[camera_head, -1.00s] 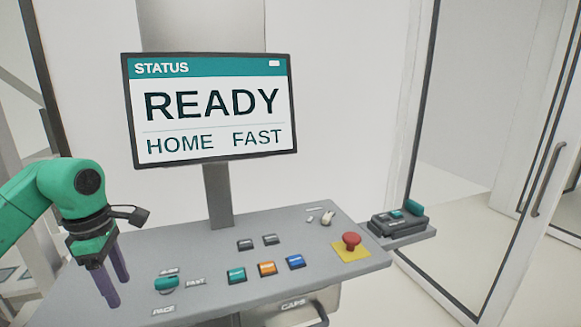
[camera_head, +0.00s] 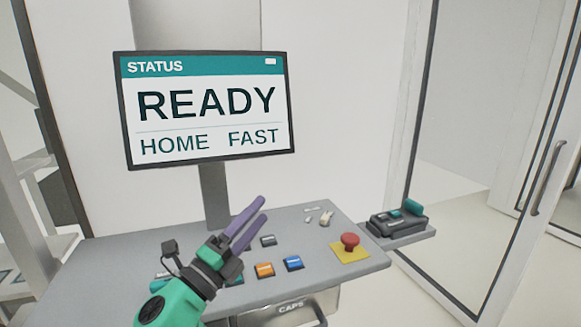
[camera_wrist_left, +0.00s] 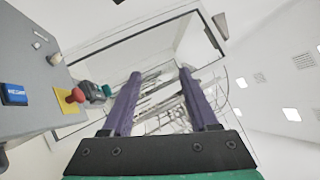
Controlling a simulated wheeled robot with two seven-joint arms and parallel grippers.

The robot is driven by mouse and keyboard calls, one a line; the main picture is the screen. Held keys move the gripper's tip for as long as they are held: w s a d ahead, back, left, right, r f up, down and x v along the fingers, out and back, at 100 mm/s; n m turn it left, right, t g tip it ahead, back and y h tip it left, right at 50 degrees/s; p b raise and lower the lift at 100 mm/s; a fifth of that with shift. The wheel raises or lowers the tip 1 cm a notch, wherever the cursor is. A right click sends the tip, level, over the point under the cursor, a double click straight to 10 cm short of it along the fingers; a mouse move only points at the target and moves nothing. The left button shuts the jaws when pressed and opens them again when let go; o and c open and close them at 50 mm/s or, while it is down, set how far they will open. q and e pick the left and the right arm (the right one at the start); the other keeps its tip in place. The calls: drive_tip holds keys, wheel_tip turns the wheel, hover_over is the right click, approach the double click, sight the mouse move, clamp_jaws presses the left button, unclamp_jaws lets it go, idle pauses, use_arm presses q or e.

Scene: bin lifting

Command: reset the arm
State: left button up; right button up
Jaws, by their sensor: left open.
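My left gripper (camera_head: 256,217) is over the control panel (camera_head: 112,262) in the head view, its purple fingers apart and empty, pointing up and right. It hides part of the button row and the knob at the left. The status screen (camera_head: 206,108) reads READY, HOME, FAST. An orange button (camera_head: 264,270), a blue button (camera_head: 293,263) and a grey button (camera_head: 268,240) show beside the gripper. In the left wrist view the gripper's fingers (camera_wrist_left: 160,78) are spread with nothing between them. The right gripper is not in view.
A red emergency button (camera_head: 349,241) stands on a yellow plate at the panel's right. A black device (camera_head: 398,222) with a teal part sits on a side shelf. A drawer marked CAPS (camera_head: 290,306) is under the panel. A glass door (camera_head: 465,150) is at the right.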

use_arm(q)
drive_tip(key=a+f+n+y, duration=1.1)
drive_tip(key=f+n, duration=0.1)
drive_tip(key=n, duration=0.3)
drive_tip(key=s+a+f+n+g+y, duration=0.1)
drive_tip(key=s+a+f+n+g, duration=0.15)
drive_tip(key=f, duration=0.35)
drive_tip(key=s+a+f+n+g+y, duration=0.1)
drive_tip(key=s+a+f+n+g, duration=0.1)
drive_tip(key=s+f+n+g, duration=0.3)
drive_tip(key=s+a+f+n+g, duration=0.1)
drive_tip(key=s+f+n+g, duration=0.2)
drive_tip(key=s+f+g, duration=0.75)
drive_tip(key=s+f+t+b, duration=0.1)
drive_tip(key=s+f, duration=0.2)
drive_tip(key=f, duration=0.7)
drive_tip(key=s+f, duration=0.3)
drive_tip(key=f, duration=0.7)
drive_tip(key=s+f+t+b, duration=0.1)
drive_tip(key=s+f, duration=0.2)
drive_tip(key=f, duration=0.7)
drive_tip(key=s+a+f+g+b, duration=0.1)
drive_tip(key=s+a+f, duration=0.2)
drive_tip(key=s+f, duration=1)
drive_tip(key=shift+s, duration=1)
